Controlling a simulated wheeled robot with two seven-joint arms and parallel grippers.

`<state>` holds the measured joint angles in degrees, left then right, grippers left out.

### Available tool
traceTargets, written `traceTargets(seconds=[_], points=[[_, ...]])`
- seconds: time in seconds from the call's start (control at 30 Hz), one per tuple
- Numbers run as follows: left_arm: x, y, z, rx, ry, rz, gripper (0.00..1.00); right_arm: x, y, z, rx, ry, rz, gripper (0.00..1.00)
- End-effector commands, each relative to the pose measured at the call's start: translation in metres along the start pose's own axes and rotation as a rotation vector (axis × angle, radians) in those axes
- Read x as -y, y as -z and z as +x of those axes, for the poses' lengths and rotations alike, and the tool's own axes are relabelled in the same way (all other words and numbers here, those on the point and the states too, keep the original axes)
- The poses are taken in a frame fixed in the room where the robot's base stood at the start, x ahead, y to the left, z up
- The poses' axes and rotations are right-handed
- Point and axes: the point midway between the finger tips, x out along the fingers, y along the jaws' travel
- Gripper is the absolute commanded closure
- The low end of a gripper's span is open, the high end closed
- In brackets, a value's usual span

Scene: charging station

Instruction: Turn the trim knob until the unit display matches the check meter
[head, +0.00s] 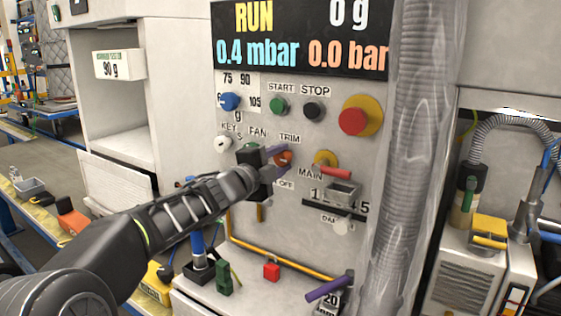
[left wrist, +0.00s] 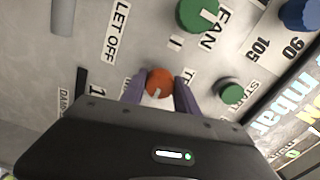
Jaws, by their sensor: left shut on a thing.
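The orange trim knob (head: 284,159) is on the panel under the TRIM label. My left gripper (head: 277,160) reaches it from the left, its purple fingers shut on the knob. In the left wrist view the orange knob (left wrist: 159,82) sits between the two fingers, with a pale mark on its face. The unit display (head: 300,40) reads RUN, 0 g, 0.4 mbar and 0.0 bar. A small white meter (head: 119,65) on the cabinet at left reads 90 g; its small green heading is hard to read. My right gripper is not in view.
Near the knob are a blue dial (head: 229,101), a green START button (head: 278,106), a black STOP button (head: 314,111) and a red emergency button (head: 353,121). A red-handled lever (head: 336,173) is close on the right. A thick grey hose (head: 420,150) runs down further right.

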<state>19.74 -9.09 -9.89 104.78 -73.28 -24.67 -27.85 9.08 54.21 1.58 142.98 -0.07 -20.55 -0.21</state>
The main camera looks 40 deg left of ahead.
Motion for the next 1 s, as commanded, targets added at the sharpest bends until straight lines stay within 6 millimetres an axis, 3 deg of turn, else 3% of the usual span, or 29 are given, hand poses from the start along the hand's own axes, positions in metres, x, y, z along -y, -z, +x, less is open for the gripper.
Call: traceTargets(seconds=[0.23,0.27,0.5,0.8,1.0], points=[[0.000,0.000,0.000,0.000,-0.001,-0.001,1.00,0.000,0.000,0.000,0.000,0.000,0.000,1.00],[0.000,0.000,0.000,0.000,-0.001,-0.001,0.62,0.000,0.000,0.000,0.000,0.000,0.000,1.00],[0.000,0.000,0.000,0.000,-0.001,-0.002,0.43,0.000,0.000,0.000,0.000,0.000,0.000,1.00],[0.000,0.000,-0.002,0.000,0.000,-0.002,0.43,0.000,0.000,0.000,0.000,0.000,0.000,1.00],[0.001,0.000,-0.021,0.000,0.001,-0.002,0.43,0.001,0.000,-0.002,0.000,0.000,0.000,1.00]])
